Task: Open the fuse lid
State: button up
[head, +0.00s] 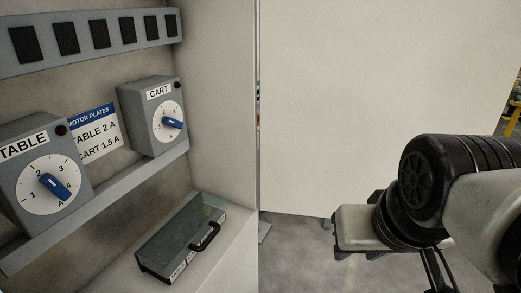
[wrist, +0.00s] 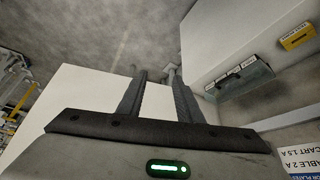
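The fuse box (head: 160,270) is a low dark box with a clear lid (head: 175,235) on the floor of the cabinet. The lid looks down over the box, and a black handle (head: 208,237) stands on its right edge. The box front carries small white labels, too small to read. In the wrist view the fuse box (wrist: 243,80) lies right of my fingers. My gripper (wrist: 158,78) is open with nothing between its fingers, apart from the box. In the head view my wrist is at the right, outside the cabinet, and the fingertips cannot be made out.
The TABLE dial box (head: 22,150) and CART dial box (head: 140,95) sit on a ledge above the fuse box. A large white panel (head: 380,90) stands right of the cabinet opening. A yellow block (wrist: 298,36) lies beyond the fuse box in the wrist view.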

jog(key=b+x, duration=0.1)
jog(key=x, duration=0.1)
jog(key=m+y+b, duration=0.5)
jog(key=y+b, duration=0.8)
jog(key=y, duration=0.1)
send_near(192, 232)
jog(key=f, duration=0.1)
jog(key=w+a+f, duration=0.1)
jog(key=w+f, duration=0.1)
jog(key=shift+w+a+f, duration=0.1)
jog(key=shift+a+f, duration=0.3)
grip_shut()
